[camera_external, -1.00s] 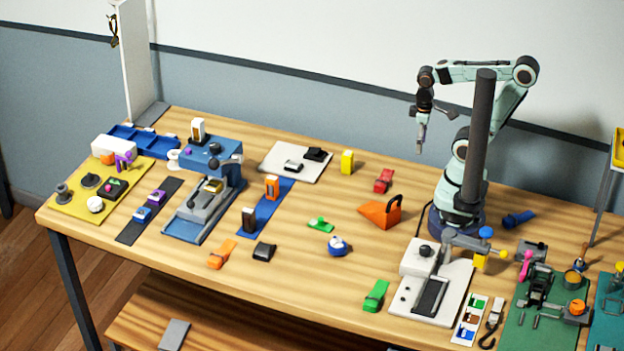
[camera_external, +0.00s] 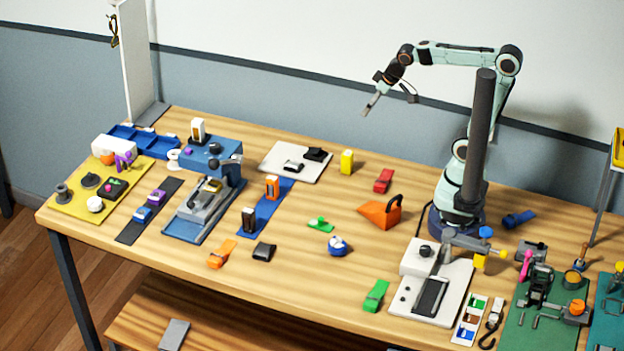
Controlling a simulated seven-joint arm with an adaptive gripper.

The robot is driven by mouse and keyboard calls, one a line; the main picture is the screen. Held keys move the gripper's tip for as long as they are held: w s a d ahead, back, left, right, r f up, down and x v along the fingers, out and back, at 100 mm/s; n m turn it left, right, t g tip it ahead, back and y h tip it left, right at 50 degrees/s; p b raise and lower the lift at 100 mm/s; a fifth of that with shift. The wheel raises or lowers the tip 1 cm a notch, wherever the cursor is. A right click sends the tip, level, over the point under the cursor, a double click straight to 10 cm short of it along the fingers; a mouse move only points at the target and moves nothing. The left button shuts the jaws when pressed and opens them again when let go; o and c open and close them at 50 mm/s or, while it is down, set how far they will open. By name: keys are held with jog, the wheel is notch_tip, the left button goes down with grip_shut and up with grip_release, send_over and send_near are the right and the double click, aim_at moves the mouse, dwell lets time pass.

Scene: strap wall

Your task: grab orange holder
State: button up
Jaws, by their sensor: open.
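Several orange things could be the holder. An orange clip-like piece (camera_external: 221,254) lies near the front edge of the table, left of centre. An orange wedge (camera_external: 378,214) with a black loop handle stands in front of my arm's base. A small upright orange piece (camera_external: 272,187) stands on the blue strip. My gripper (camera_external: 368,108) is open and empty, high above the back of the table and apart from all of these. Its fingers point down and to the left.
A blue-and-grey press (camera_external: 208,180) stands at left. Around the middle are a black buckle (camera_external: 264,251), a green clip (camera_external: 320,224), a blue-white round piece (camera_external: 337,246), a yellow block (camera_external: 347,162) and a red clip (camera_external: 384,180). A dark vertical post (camera_external: 480,140) rises by my arm.

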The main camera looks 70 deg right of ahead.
jog(key=w+r+t, duration=0.1)
jog(key=w+t, duration=0.1)
jog(key=w, duration=0.9)
jog(key=g, duration=0.1)
send_over(273, 178)
jog(key=d, duration=0.2)
notch_tip(273, 178, down, 13)
jog(key=f, duration=0.3)
jog(key=s+a+f+g, duration=0.1)
jog(key=f, duration=0.3)
jog(key=s+a+f+g, duration=0.1)
jog(key=f, duration=0.2)
jog(key=shift+f, duration=0.15)
jog(key=x, duration=0.4)
jog(key=shift+w+d+f, duration=0.1)
jog(key=shift+w+f, duration=0.1)
jog(key=shift+f, duration=0.15)
jog(key=shift+w+f, duration=0.2)
jog(key=shift+f, duration=0.3)
grip_shut()
